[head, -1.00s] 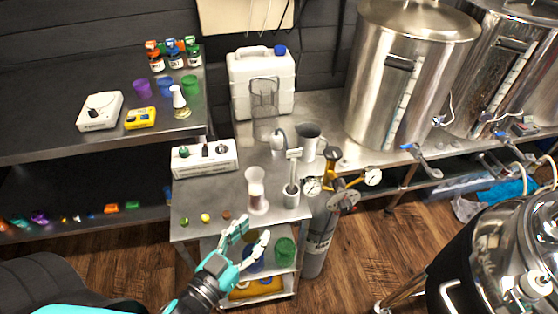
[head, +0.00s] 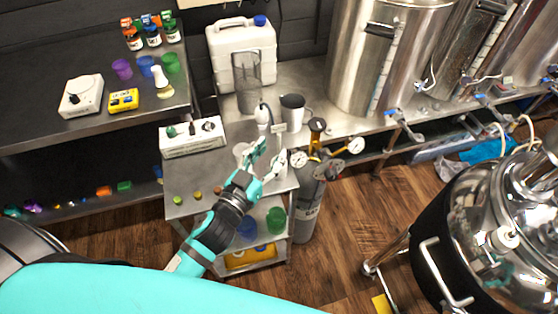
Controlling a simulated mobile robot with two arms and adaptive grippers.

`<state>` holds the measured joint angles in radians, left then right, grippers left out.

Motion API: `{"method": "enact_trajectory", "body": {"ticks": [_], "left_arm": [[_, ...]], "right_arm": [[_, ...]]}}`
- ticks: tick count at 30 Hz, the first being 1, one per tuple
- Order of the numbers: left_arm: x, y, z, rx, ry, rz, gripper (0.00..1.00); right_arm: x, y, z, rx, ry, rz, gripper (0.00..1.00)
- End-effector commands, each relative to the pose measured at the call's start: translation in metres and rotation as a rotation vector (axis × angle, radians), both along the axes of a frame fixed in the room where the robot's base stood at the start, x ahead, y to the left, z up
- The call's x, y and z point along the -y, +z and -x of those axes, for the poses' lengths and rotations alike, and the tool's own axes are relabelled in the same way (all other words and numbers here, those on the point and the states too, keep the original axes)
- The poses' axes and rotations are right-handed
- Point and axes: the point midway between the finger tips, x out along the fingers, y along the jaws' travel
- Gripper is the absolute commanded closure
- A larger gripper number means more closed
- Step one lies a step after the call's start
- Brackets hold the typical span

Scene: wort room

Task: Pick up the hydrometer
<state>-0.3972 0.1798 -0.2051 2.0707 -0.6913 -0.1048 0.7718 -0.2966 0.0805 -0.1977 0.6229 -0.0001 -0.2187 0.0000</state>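My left gripper (head: 267,157) reaches over the small steel cart. Its fingers are spread, and I see nothing clearly held between them. Just behind the fingers is a slim upright piece with a pale flat top (head: 279,128); its lower part is hidden by the gripper. A clear glass cylinder (head: 241,150) stands to the left, mostly covered by the gripper. I cannot tell which of these is the hydrometer, or whether the fingers touch either. My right gripper is not in view.
A white instrument box (head: 192,138) sits at the cart's back left. A mesh cylinder (head: 247,88), a metal jug (head: 292,107) and a white canister (head: 240,50) stand behind. A gas cylinder with gauges (head: 310,200) is beside the cart. Small coloured pieces lie on the cart's front left.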

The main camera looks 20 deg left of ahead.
Motion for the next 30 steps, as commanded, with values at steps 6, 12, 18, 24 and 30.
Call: {"method": "enact_trajectory", "body": {"ticks": [6,12,18,24,30], "left_arm": [[0.007,0.003,-0.036,0.003,0.001,0.000,0.61],[0.010,0.001,-0.050,0.000,0.000,0.000,0.61],[0.010,0.001,-0.050,0.000,0.000,0.000,0.61],[0.010,0.001,-0.050,0.001,0.000,0.000,0.87],[0.009,0.001,-0.050,0.001,0.000,0.000,1.00]], "right_arm": [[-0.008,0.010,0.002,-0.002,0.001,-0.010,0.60],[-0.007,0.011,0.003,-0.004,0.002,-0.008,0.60],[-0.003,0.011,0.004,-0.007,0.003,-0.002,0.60],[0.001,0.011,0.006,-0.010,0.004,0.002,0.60],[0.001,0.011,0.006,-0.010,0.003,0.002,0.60]]}}
